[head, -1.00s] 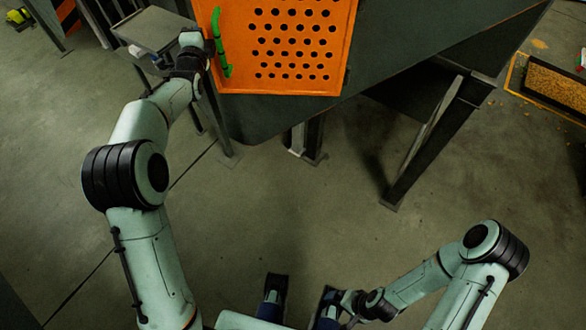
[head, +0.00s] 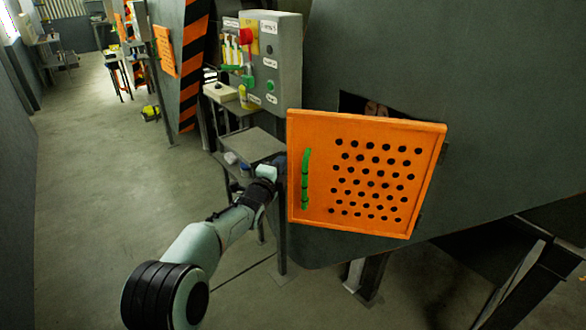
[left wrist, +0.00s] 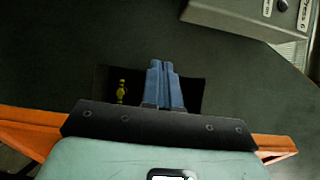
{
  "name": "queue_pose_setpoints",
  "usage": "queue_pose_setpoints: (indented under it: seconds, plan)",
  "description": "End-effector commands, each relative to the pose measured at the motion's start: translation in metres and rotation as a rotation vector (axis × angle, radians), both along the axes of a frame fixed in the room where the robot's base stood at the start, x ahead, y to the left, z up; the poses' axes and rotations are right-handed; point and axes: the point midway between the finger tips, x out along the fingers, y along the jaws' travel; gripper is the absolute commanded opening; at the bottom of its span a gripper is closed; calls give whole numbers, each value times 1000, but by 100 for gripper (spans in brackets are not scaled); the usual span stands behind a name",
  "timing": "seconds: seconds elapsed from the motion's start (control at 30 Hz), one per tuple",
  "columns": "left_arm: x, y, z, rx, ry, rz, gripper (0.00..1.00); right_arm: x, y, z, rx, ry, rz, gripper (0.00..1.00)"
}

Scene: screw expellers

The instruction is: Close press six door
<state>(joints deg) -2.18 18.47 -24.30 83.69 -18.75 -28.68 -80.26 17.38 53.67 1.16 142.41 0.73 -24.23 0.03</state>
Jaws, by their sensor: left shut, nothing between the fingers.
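The press door (head: 365,175) is an orange panel with rows of round holes and a green handle (head: 306,178) near its left edge. It stands ajar from the dark press wall; part of a dark opening (head: 352,102) shows above its top edge. My left gripper's wrist (head: 266,178) is at the door's left edge in the head view, its fingers hidden there. In the left wrist view the blue fingers (left wrist: 160,68) are shut and empty before the dark opening (left wrist: 190,95). Orange door edges (left wrist: 275,146) show on both sides of the gripper. My right gripper is out of view.
A grey control box (head: 270,60) with a red button and green buttons stands left of the door. Below it is a small grey table (head: 250,145). Steel legs (head: 368,280) stand under the press. Open floor (head: 100,190) lies to the left.

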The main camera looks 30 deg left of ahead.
Motion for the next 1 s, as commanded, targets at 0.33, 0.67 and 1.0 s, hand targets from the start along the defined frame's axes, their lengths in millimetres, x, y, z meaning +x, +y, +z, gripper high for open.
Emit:
queue_pose_setpoints:
  seconds: [0.33, 0.67, 1.0]
  plan:
    - [-51, 36, 0, 1, -1, 5, 0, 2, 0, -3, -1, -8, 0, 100]
    - [-83, -23, -5, -75, -64, -14, 0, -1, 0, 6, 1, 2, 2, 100]
    - [-172, -118, -24, -31, -29, 81, 0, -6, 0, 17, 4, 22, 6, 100]
